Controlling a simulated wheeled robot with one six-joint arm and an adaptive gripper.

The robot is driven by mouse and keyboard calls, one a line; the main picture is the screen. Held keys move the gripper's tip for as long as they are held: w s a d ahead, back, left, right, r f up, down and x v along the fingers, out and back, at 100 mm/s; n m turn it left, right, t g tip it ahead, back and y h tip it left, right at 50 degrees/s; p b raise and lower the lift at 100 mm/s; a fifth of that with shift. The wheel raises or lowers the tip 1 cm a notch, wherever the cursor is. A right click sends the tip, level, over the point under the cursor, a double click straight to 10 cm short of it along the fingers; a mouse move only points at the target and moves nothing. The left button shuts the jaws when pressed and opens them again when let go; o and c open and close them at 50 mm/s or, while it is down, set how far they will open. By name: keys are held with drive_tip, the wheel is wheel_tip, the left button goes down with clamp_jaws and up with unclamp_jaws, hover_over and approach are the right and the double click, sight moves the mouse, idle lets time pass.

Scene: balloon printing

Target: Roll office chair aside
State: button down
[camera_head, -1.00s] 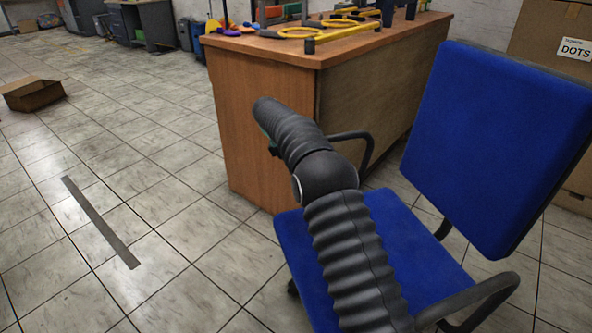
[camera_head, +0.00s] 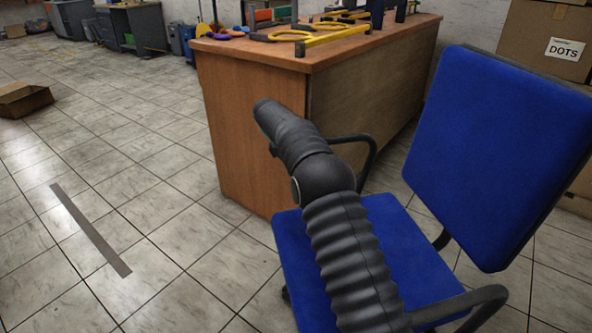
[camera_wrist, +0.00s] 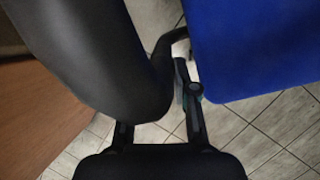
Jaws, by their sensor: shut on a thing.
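The office chair has a blue backrest (camera_head: 495,150), a blue seat (camera_head: 405,240) and black armrests. Its far armrest (camera_head: 366,150) runs behind my arm in the head view. My gripper (camera_wrist: 158,112) is shut on that armrest, which fills the upper left of the wrist view as a large dark shape (camera_wrist: 100,55). One finger shows on each side of it, but the contact itself is hidden. A blue part of the chair (camera_wrist: 260,45) is at right in the wrist view.
A wooden desk (camera_head: 250,130) with yellow-handled tools on top stands close beyond the chair. A cardboard box marked DOTS (camera_head: 540,35) is behind the backrest. Open tiled floor (camera_head: 170,220) lies to the left, with a grey strip (camera_head: 90,232) and a small open box (camera_head: 25,98).

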drive_tip(key=c, duration=0.9)
unclamp_jaws()
drive_tip(key=shift+w+a+f, duration=0.1)
drive_tip(key=shift+a, duration=0.15)
drive_tip(key=shift+o, duration=0.4)
drive_tip(key=shift+d, duration=0.1)
drive_tip(key=v, duration=0.7)
drive_tip(key=shift+r, duration=0.2)
